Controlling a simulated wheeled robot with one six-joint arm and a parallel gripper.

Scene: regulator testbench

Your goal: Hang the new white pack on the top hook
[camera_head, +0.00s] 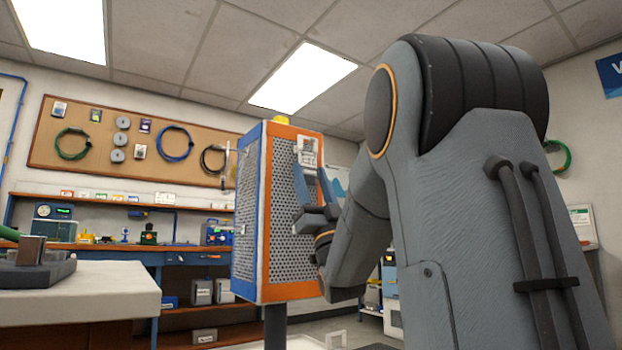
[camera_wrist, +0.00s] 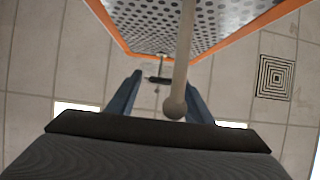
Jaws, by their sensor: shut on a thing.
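In the head view, a small white pack (camera_head: 307,148) shows at the tips of my gripper (camera_head: 313,180), close in front of the upper part of an orange-framed perforated panel (camera_head: 287,220). My gripper is shut on the pack with its fingers pointing up. In the wrist view, the two blue fingers of my gripper (camera_wrist: 160,98) stand apart, and the pack cannot be made out clearly. A pale rod with a round ball end (camera_wrist: 174,108) reaches down between them in the picture. A small dark-tipped metal hook (camera_wrist: 159,79) shows beyond, near the panel (camera_wrist: 150,25). I cannot tell whether the pack touches a hook.
A white-topped table (camera_head: 80,290) stands at the left, with a dark device on it. A workbench (camera_head: 180,255) with several instruments runs along the back wall under a corkboard (camera_head: 100,140). My arm fills the right of the head view.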

